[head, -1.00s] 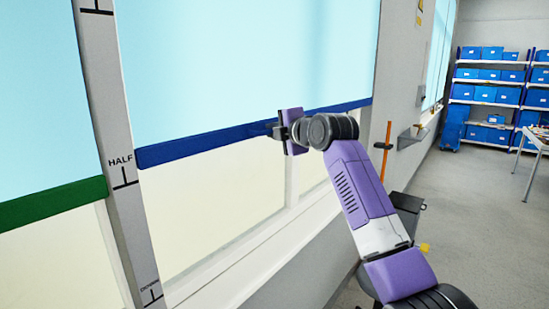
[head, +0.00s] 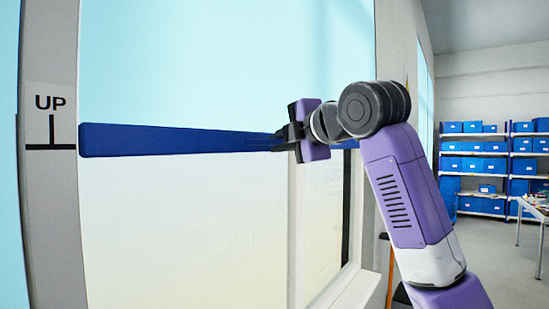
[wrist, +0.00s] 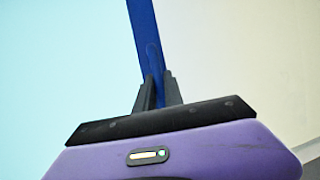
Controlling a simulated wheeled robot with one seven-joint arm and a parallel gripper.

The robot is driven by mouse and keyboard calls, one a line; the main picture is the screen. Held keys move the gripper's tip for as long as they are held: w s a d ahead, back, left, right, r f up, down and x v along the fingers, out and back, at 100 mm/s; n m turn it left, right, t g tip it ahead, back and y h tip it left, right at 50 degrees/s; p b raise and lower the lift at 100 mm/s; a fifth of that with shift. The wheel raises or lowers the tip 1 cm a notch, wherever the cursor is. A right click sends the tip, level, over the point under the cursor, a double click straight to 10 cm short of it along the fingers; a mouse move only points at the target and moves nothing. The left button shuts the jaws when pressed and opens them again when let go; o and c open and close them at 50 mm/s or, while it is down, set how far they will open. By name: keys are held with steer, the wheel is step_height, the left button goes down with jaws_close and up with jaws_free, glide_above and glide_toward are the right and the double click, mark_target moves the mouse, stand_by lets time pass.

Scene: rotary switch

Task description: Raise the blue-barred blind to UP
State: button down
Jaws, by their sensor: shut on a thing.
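The blue bar (head: 180,140) runs across the bottom edge of the pale blue blind (head: 220,60) in the head view. Its left end is level with the black UP mark (head: 50,147) on the grey post. My gripper (head: 281,138) is shut on the bar, right of its middle in the picture. In the wrist view, both dark fingers of my gripper (wrist: 158,92) close around the bar (wrist: 143,28). The part of the bar between the fingers is mostly hidden.
The window pane (head: 180,230) shows below the bar. A sill (head: 350,290) runs along its lower right. An orange pole (head: 388,275) stands near my arm. Shelves with blue bins (head: 475,145) and a table (head: 535,210) are far off to the right.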

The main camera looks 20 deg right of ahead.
steer(key=shift+r, duration=0.4)
steer(key=c, duration=1.5)
jaws_free()
steer(key=shift+o, duration=0.2)
steer(key=shift+f, duration=0.1)
steer(key=shift+s, duration=0.1)
steer(key=b+v, duration=0.2)
steer(key=v, duration=0.5)
steer(key=shift+s+b, duration=0.25)
steer(key=shift+b, duration=0.1)
